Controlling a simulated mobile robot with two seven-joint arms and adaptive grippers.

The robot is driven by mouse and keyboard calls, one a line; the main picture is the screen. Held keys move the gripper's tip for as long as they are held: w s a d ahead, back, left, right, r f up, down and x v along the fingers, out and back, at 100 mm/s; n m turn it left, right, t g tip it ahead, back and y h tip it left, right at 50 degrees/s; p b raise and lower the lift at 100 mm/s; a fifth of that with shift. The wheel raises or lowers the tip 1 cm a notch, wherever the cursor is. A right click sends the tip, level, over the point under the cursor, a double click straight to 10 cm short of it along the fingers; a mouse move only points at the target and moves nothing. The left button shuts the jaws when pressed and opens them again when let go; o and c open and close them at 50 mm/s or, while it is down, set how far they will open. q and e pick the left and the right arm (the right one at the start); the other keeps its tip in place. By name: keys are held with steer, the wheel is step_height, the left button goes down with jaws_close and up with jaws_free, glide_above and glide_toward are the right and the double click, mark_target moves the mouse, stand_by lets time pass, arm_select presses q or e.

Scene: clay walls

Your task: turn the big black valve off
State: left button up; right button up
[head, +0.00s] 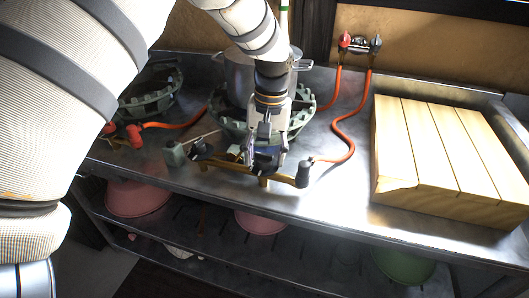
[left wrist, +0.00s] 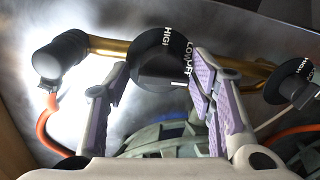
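The big black valve (left wrist: 162,62) is a round knob with white HIGH, LOW and OFF lettering, on a brass pipe (left wrist: 110,46) in the left wrist view. In the head view it is mostly hidden behind my left gripper (head: 264,152) at the front of the burner. In the left wrist view the fingers of my left gripper (left wrist: 160,84) stand apart on either side of the knob. The right fingers overlap its edge near the OFF mark. I cannot tell whether they touch it. My right gripper is not in view.
A smaller lettered black knob (left wrist: 288,86) is on the same pipe. A steel pot (head: 238,76) stands on the green burner (head: 304,110). Orange hoses (head: 338,126) run to wall taps (head: 358,44). A wooden board (head: 445,150) lies right; bare metal counter lies between.

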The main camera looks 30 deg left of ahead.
mark_target(268, 154)
arm_select(q)
steer(key=r, duration=0.8)
steer(key=shift+w+d, duration=0.1)
steer(key=shift+d, duration=0.15)
